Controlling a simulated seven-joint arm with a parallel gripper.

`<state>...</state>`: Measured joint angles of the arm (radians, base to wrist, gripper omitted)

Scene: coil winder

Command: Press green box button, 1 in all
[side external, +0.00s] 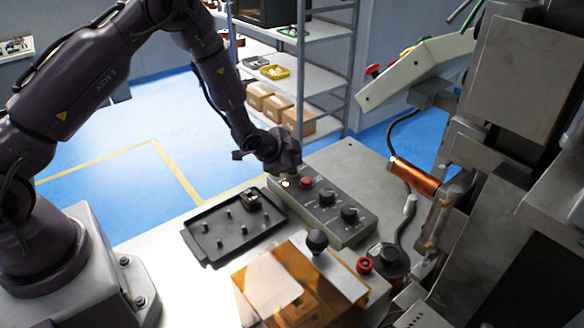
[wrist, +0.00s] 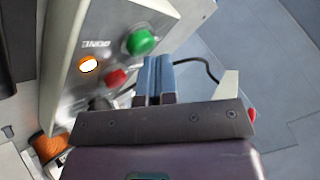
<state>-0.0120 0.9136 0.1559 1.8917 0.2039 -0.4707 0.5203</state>
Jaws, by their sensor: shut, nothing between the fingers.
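The grey control box (side external: 318,206) stands on the table, with a lit lamp (side external: 285,183), a red button (side external: 306,182) and black knobs on top. In the wrist view, the green button (wrist: 142,42) shows on its panel (wrist: 82,32), near the lit lamp (wrist: 89,65) and the red button (wrist: 117,78). My gripper (wrist: 158,64) is shut and empty, its fingertips just below and right of the green button in that picture. In the side view, my gripper (side external: 290,172) is over the far end of the box and hides the green button. I cannot tell its height above the panel.
A dark tray with pegs (side external: 212,240) lies left of the box. An orange see-through cover (side external: 290,280) is in front. The winder with a copper coil (side external: 415,178) and a tilted console (side external: 425,68) stand at right. Shelves (side external: 310,75) are behind.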

